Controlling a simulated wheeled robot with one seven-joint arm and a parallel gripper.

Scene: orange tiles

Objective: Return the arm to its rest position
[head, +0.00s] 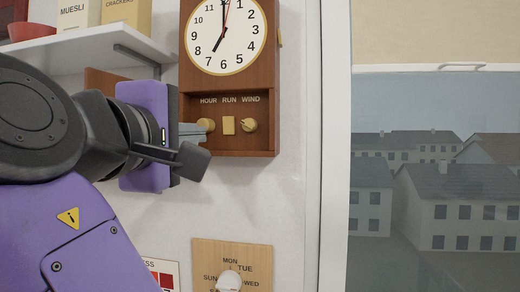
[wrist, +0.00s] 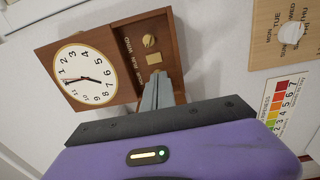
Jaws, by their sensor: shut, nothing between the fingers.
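My gripper (head: 200,130) is shut with nothing in it, in front of the lower left part of a brown wooden wall clock (head: 228,86). Its grey fingers point at the round brass knob (head: 206,124) under the word HOUR. I cannot tell whether they touch it. In the wrist view the closed fingers (wrist: 164,78) cover that knob's place. The clock also carries a brass RUN plate (head: 228,125) and a WIND knob (head: 249,125). My arm reaches in from the left in the head view.
A white shelf (head: 75,47) with a muesli box (head: 76,14), a crackers box (head: 126,14) and a red bowl (head: 32,30) is above my arm. A weekday dial board (head: 205,255) and a coloured chart (wrist: 277,108) hang below. A window (head: 435,170) is on the right.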

